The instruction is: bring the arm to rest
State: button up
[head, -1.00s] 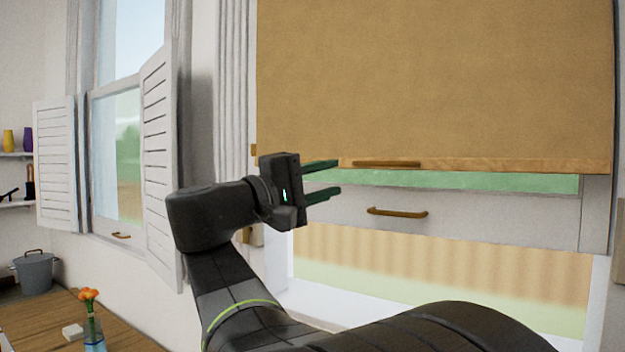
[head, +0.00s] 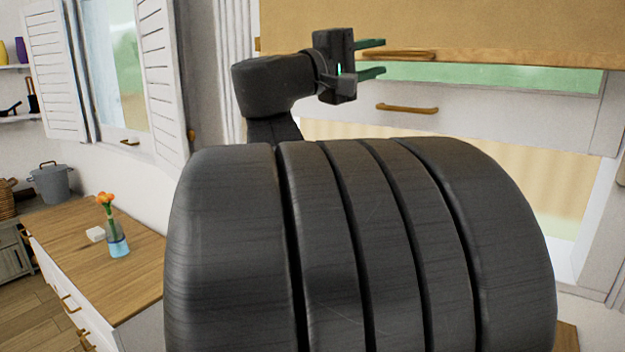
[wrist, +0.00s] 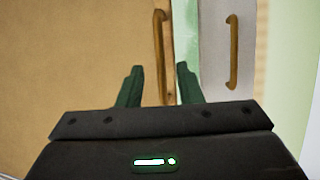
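My gripper (head: 371,58) is raised in front of the window in the head view, its two green fingers pointing right. A tan blind (head: 300,22) with a wooden bottom rail and handle (head: 398,54) hangs just beyond the fingers. My dark arm hides much of the lower middle of the head view.
A white sash rail with a brass handle (head: 407,108) lies below the blind. Shutters (head: 160,80) stand open at the left window.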

aim_at(391, 54)
jog(key=shift+x, duration=2.75)
